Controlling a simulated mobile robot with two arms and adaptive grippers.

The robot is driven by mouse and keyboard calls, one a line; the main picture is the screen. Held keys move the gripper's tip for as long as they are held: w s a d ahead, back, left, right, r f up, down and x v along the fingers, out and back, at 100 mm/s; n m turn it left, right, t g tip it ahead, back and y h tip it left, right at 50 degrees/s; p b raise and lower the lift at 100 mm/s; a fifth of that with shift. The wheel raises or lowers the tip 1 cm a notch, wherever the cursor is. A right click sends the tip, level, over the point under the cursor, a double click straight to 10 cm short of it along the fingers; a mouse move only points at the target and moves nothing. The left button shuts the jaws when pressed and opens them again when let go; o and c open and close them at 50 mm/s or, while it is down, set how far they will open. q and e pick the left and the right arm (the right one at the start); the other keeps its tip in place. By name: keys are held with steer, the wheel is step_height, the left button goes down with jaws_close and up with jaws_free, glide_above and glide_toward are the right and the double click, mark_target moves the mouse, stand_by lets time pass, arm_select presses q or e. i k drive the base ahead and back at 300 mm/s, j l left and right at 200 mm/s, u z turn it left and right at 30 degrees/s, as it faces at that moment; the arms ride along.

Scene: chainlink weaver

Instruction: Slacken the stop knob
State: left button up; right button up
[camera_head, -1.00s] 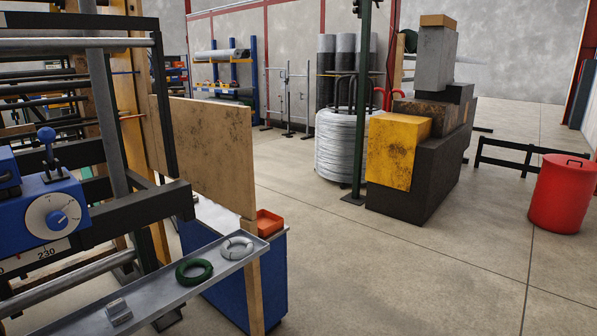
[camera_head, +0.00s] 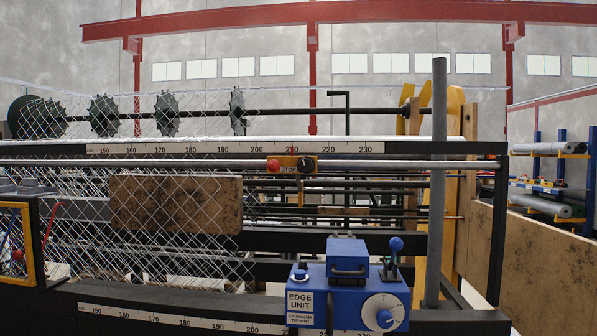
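Neither of my grippers is in view.
A blue edge unit (camera_head: 347,292) with a white dial (camera_head: 383,311) and a blue ball lever (camera_head: 396,244) stands in front, below the stop. Wire mesh (camera_head: 75,230) covers the left of the machine. A grey upright post (camera_head: 438,180) stands right of the stop.

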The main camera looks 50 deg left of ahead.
mark_target(305, 165)
steer(key=u, duration=1.75)
